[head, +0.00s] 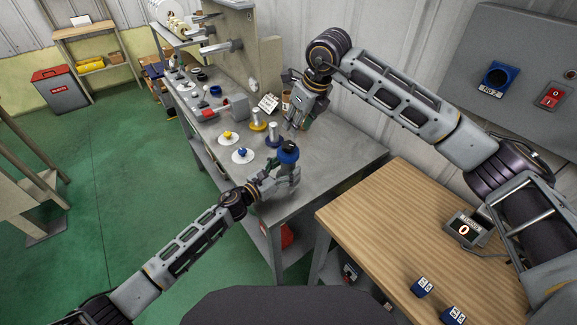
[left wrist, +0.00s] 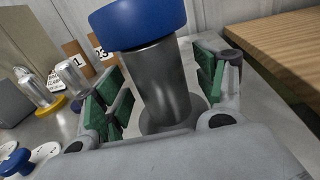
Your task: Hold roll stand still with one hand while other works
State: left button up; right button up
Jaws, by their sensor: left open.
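A grey metal post with a blue roll or cap on top (head: 288,152) stands near the front right edge of the grey bench; I take it as the roll stand. In the left wrist view its blue top (left wrist: 138,22) and grey post (left wrist: 162,85) are large, above a round grey base. My left gripper (head: 281,181) is open, its green pads on either side of the post, with gaps visible. My right gripper (head: 298,121) hangs over the bench behind the stand, pointing down; its finger opening is too small to judge.
Two metal posts with yellow (head: 257,121) and blue (head: 273,136) bases stand left of the right gripper. White discs with yellow (head: 228,135) and blue (head: 243,154) knobs lie in front. A numbered card (head: 268,104) stands behind. A wooden table (head: 385,215) adjoins at right.

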pick_arm(q)
jog(key=shift+w+d, duration=0.45)
jog(key=shift+d, duration=0.05)
jog(key=shift+c, duration=0.4)
